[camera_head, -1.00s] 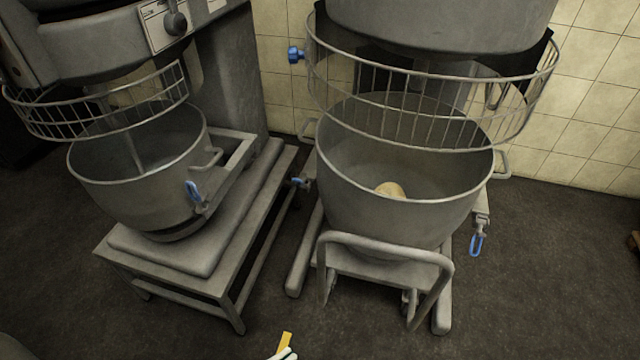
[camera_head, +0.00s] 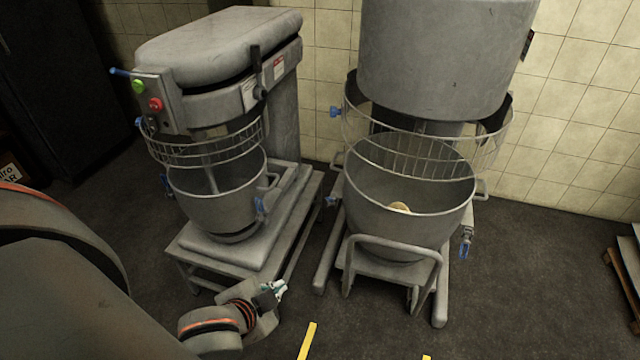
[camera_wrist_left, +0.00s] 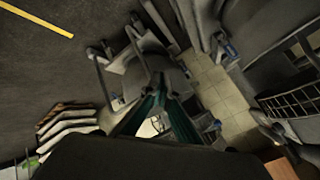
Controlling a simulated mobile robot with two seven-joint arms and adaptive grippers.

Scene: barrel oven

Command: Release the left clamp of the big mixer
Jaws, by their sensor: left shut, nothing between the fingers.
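The big mixer (camera_head: 447,55) stands right of centre in the head view, with its large grey bowl (camera_head: 405,225) on a wheeled carriage. Its left clamp, with a blue handle (camera_head: 332,201), shows small at the left of the bowl. The right clamp (camera_head: 465,248) with a blue handle hangs at the bowl's right side. My left gripper (camera_head: 276,288) is shut and empty, in front of the smaller mixer's stand, lower and left of the left clamp and apart from it. In the left wrist view its greenish fingers (camera_wrist_left: 160,100) point toward the equipment. My right gripper is out of view.
A smaller mixer (camera_head: 215,65) stands on a low metal stand (camera_head: 225,255) at left, close behind my left gripper. A tubular handle (camera_head: 393,245) juts from the bowl carriage. A pallet (camera_head: 625,270) lies at far right. Dark floor in front is clear, with yellow marks (camera_head: 308,341).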

